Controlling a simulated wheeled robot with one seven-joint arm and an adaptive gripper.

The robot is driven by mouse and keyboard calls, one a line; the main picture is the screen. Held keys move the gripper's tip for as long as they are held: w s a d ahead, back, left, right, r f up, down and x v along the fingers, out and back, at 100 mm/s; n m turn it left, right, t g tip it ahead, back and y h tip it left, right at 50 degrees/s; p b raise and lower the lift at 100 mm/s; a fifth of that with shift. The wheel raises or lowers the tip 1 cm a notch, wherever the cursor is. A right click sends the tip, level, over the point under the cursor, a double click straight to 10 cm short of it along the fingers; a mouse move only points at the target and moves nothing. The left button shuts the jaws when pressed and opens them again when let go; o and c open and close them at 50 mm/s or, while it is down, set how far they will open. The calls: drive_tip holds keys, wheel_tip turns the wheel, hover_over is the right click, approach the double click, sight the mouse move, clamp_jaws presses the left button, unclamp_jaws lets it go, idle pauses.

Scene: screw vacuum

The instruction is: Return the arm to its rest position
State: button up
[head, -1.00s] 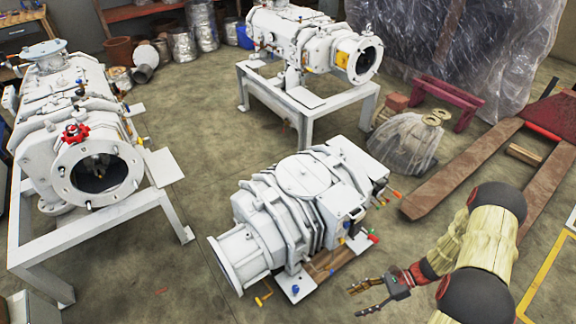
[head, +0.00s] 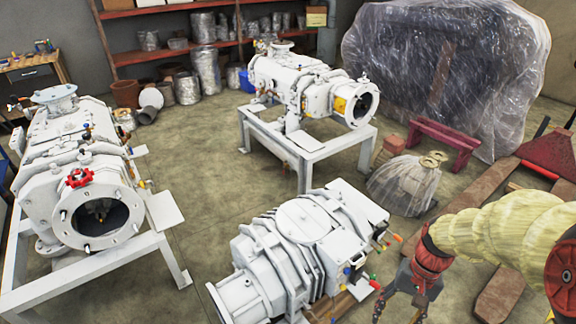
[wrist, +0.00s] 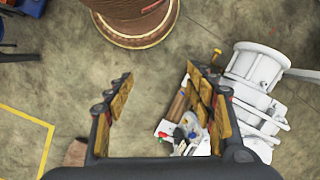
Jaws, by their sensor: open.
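My arm (head: 490,235), in a cream sleeve with red and black joints, reaches in from the right edge of the head view. My gripper (head: 400,308) hangs from its end at the bottom of that view, pointing down, beside the right end of the white pump (head: 305,240) on the floor. Nothing is held. The pump (wrist: 255,70) lies right of the fingers there, partly hidden by the right finger.
Two white machines on frames stand at left (head: 85,190) and back centre (head: 300,85). A plastic-wrapped bulk (head: 440,70), a dark red stand (head: 445,140) and a wrapped dome (head: 405,185) stand at right. Bare floor (head: 200,200) lies between the machines.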

drive_tip(key=s+a+r+n+t+p, duration=0.1)
drive_tip(key=a+r+t, duration=0.1)
drive_tip(key=r, duration=0.5)
drive_tip(key=s+a+r+n+t+h+p, duration=0.1)
drive_tip(key=s+a+r+n+t, duration=0.1)
drive_tip(key=r, duration=0.6)
drive_tip(key=s+a+r+n+t+h, duration=0.1)
drive_tip(key=s+a+r+n+t, duration=0.1)
drive_tip(key=r, duration=0.6)
drive_tip(key=shift+s+a+t+p, duration=0.15)
drive_tip(key=shift+a+t+p, duration=0.25)
drive_tip(key=shift+a+t, duration=0.4)
